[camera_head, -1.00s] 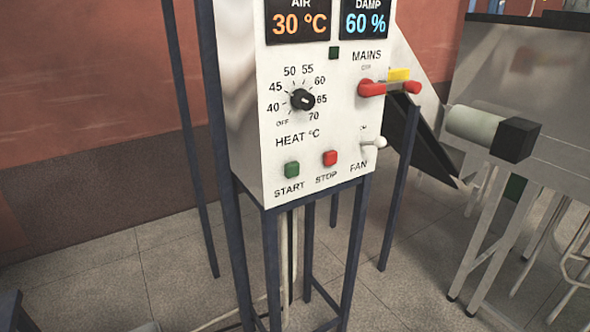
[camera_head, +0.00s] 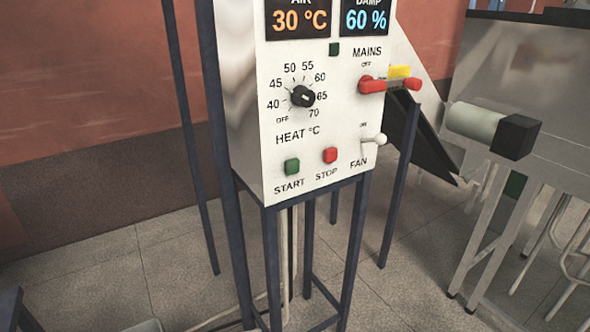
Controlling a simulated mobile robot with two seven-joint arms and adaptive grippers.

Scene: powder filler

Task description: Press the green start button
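The green start button (camera_head: 292,167) is at the lower left of the white control panel (camera_head: 285,220), above the label START. The panel face is tilted slightly in the picture and nothing covers the button. The red stop button (camera_head: 330,155) is just to its right. Neither of my grippers shows in the head view.
Above the buttons are the black heat knob (camera_head: 303,97), the red mains lever (camera_head: 390,86) and the white fan switch (camera_head: 374,140). Dark blue legs (camera_head: 272,270) carry the panel. A machine with a white roller (camera_head: 474,122) stands at right. Bare floor (camera_head: 410,260) lies between.

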